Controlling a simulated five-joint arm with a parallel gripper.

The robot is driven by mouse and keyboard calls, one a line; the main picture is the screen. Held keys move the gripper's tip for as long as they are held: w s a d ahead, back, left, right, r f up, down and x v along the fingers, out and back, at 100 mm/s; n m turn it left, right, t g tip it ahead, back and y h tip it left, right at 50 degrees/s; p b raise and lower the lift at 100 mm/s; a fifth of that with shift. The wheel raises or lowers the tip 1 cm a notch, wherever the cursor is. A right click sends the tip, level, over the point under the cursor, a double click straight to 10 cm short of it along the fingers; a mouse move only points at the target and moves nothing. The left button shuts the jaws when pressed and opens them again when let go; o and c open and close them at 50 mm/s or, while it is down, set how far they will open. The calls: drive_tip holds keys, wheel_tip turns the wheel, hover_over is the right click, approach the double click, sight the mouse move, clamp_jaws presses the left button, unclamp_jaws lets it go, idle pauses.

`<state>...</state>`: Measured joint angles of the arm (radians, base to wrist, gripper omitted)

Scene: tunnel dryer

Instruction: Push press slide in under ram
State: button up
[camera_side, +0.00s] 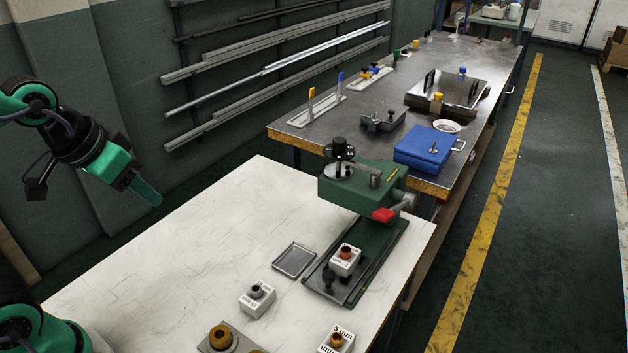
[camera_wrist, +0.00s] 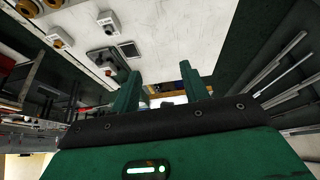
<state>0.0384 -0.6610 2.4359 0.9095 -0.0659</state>
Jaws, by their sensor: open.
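The green press (camera_side: 362,187) stands at the right side of the white table. Its ram (camera_side: 339,172) hangs at the top left of the press, and a red-tipped lever (camera_side: 384,214) sticks out in front. The dark press slide (camera_side: 349,286) lies low on the green base, in front of the press body. A white block (camera_side: 346,262) with a reddish top sits on the slide, and a black knob (camera_side: 328,277) stands at its near end. My gripper (camera_side: 147,190) is at the left, above and well apart from the press. In the wrist view its fingers (camera_wrist: 162,90) are apart and empty.
On the white table (camera_side: 190,240) lie a shallow metal tray (camera_side: 294,260), a labelled white block (camera_side: 257,299), another labelled block (camera_side: 337,340) and a plate with an orange ring (camera_side: 222,338). A metal bench (camera_side: 330,125) with a blue box (camera_side: 424,148) stands behind. The table's left part is clear.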

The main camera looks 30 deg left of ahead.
drive_tip(key=w+d+n+g, duration=0.1)
drive_tip(key=w+d, duration=0.4)
drive_tip(key=w, duration=0.2)
drive_tip(key=n+g, duration=0.3)
drive_tip(key=g, duration=0.1)
approach(329, 274)
drive_tip(key=shift+a+f, duration=0.1)
drive_tip(key=shift+a, duration=0.1)
drive_tip(key=shift+w+d+f, duration=0.1)
drive_tip(key=shift+d+f, duration=0.25)
drive_tip(key=shift+f, duration=3.9)
clamp_jaws()
